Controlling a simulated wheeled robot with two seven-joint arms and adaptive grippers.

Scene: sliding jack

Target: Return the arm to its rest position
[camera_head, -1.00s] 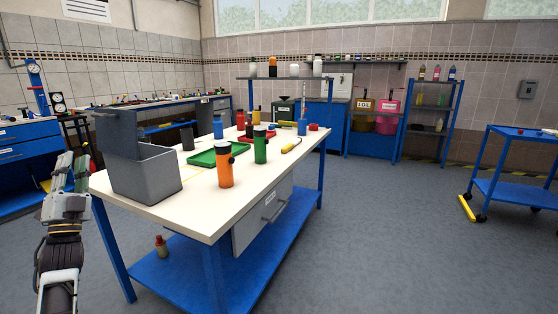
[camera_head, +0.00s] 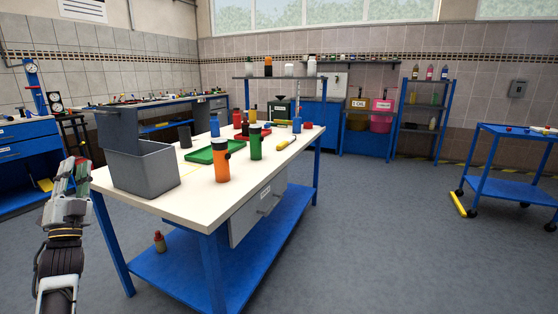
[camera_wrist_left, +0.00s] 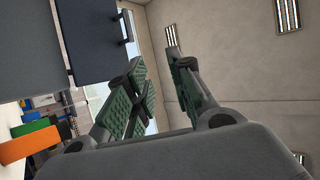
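My left arm comes in at the left edge of the head view, with its gripper (camera_head: 76,172) raised beside the left end of the white-topped workbench (camera_head: 190,205). The gripper is just left of the grey open box (camera_head: 144,168) and holds nothing that I can see. In the left wrist view the two green-padded fingers (camera_wrist_left: 156,68) stand apart with an empty gap between them. My right arm and gripper are not in view.
On the bench are an orange bottle (camera_head: 222,162), a green bottle (camera_head: 256,144), a green tray (camera_head: 203,153) and a yellow-handled tool (camera_head: 290,147). A blue cart (camera_head: 512,190) stands at the right. The floor (camera_head: 390,240) between bench and cart is clear.

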